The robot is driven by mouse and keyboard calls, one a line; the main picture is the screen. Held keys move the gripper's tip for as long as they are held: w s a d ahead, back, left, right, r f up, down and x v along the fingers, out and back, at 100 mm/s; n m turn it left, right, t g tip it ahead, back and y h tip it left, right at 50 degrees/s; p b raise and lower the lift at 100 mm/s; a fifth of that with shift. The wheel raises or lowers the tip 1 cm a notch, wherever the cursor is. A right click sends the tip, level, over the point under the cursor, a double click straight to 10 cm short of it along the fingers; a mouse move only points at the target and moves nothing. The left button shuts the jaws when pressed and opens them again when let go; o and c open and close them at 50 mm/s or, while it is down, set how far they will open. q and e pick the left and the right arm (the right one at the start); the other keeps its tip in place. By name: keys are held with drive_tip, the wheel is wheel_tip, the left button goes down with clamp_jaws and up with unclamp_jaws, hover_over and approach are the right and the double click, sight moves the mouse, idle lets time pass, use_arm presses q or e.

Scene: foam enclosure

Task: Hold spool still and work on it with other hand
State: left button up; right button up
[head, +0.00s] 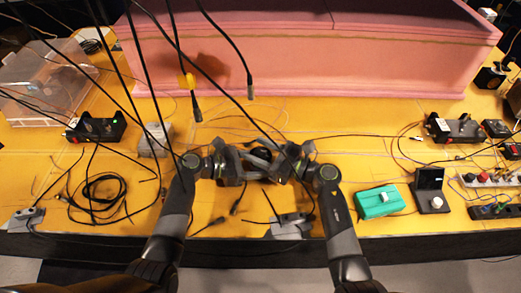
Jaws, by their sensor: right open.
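A dark, round object that looks like the spool (261,154) sits at the middle of the yellow table, between my two grippers. It is small and partly hidden by their fingers. My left gripper (238,163) comes in from the left and is at the spool's left side; whether its fingers are closed on it is too small to tell. My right gripper (283,163) faces it from the right side, with its jaws open close to the spool. I cannot tell whether the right fingers touch it.
A pink foam wall (310,62) stands behind the table (340,150). Black cables hang in front of it. A coiled cable (98,192) and a clear box (50,80) are on the left. A green box (378,201) and a black device with a white knob (430,190) stand at right.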

drive_tip(key=c, duration=0.9)
drive_tip(key=shift+m+t+h, duration=0.7)
drive_tip(key=shift+m+t, duration=0.1)
drive_tip(key=shift+t, duration=0.2)
drive_tip(key=shift+c, duration=0.2)
drive_tip(key=o, duration=0.9)
drive_tip(key=shift+o, duration=0.2)
drive_tip(key=v, duration=1.2)
drive_tip(key=shift+o, duration=0.2)
